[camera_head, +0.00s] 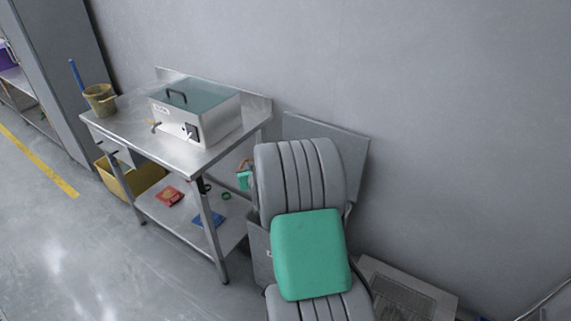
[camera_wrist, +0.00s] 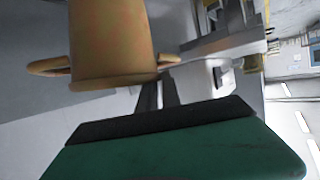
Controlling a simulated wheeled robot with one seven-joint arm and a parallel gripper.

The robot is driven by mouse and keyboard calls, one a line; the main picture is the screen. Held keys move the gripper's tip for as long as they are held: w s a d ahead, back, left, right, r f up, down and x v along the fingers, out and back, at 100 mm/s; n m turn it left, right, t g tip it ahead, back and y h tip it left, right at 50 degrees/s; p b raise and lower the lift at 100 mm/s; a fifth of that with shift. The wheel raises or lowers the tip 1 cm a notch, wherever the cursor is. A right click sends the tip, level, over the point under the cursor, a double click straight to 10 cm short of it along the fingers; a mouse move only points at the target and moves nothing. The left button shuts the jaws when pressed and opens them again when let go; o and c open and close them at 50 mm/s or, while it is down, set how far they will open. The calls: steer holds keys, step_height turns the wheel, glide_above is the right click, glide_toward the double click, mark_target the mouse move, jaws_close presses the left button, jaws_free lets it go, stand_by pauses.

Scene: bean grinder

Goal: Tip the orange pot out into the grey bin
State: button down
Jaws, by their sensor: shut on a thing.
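The orange pot (camera_wrist: 115,45) fills the upper left of the wrist view, with a loop handle on each side. My gripper (camera_wrist: 168,85) is shut on the pot by the handle nearer to it. In the head view only a small orange part of the pot (camera_head: 244,164) shows beside my arm, above the green of my gripper (camera_head: 243,180). The pot's inside is hidden, and I cannot tell how far it is tilted. The grey bin (camera_head: 261,252) stands right of the steel table, mostly hidden behind my arm. Its opening is not visible.
The steel table (camera_head: 185,152) carries a metal box (camera_head: 205,118) and a tan pot (camera_head: 100,100) with a blue-handled tool. Red and blue packets lie on its lower shelf. A yellow bin (camera_head: 125,185) is underneath. A grey panel (camera_head: 357,155) leans behind my arm. The left floor is clear.

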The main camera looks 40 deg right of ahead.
steer(key=d+m+g+h+b, duration=0.3)
steer(key=d+m+h, duration=0.2)
steer(key=d, duration=1)
steer(key=s+d+f+m+t+b, duration=0.3)
steer(key=f+m+b, duration=0.3)
steer(key=m+b, duration=0.2)
steer(key=s+d+f+m+t+y+b, duration=0.1)
steer(key=s+d+f+m+t+b, duration=0.3)
steer(key=m, duration=0.7)
step_height(320, 180, down, 3)
steer(key=s+t+b, duration=0.1)
steer(key=s+b, duration=0.1)
steer(key=b, duration=0.2)
steer(key=shift+s+d, duration=0.2)
steer(key=shift+d, duration=0.1)
steer(key=shift+f, duration=0.1)
